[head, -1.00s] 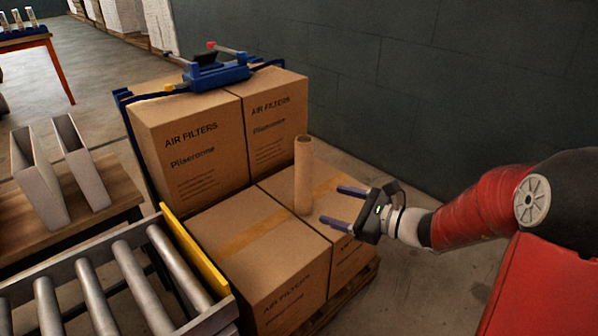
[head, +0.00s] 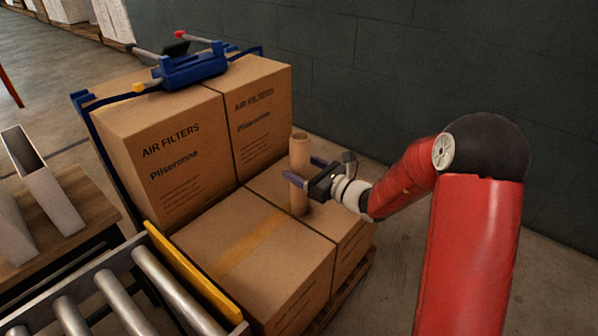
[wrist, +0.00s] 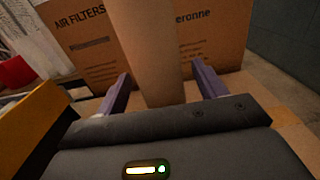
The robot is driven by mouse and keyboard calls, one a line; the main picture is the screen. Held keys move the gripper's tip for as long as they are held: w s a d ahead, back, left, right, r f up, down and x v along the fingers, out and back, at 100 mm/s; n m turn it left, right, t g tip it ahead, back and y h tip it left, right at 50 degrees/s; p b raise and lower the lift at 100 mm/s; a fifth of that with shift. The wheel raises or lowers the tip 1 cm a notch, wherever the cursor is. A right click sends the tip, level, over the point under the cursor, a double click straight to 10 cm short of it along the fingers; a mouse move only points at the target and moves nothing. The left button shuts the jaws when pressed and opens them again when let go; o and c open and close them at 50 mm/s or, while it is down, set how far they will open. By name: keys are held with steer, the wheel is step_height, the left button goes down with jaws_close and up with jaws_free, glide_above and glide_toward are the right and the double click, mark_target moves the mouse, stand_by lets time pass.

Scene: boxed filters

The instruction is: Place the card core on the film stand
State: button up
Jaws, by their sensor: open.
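The card core (head: 299,150), a plain brown cardboard tube, stands upright on top of a low carton. My gripper (head: 303,171) is open around it, with one finger on each side at about the core's middle. In the wrist view the core (wrist: 148,50) rises between the two purple fingers, with gaps visible on both sides. Its foot is partly hidden by my gripper there. I cannot pick out a film stand for certain in these views.
Tall air filter cartons (head: 170,160) stand behind the core, with a blue strapped device (head: 195,70) on top. Low cartons (head: 250,250) lie in front on a pallet. A roller conveyor (head: 120,300) with a yellow edge and a wooden table (head: 85,205) are at left.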

steer(key=shift+x, duration=1.3)
steer(key=c, duration=1.1)
steer(key=shift+r, duration=0.1)
steer(key=shift+c, duration=0.2)
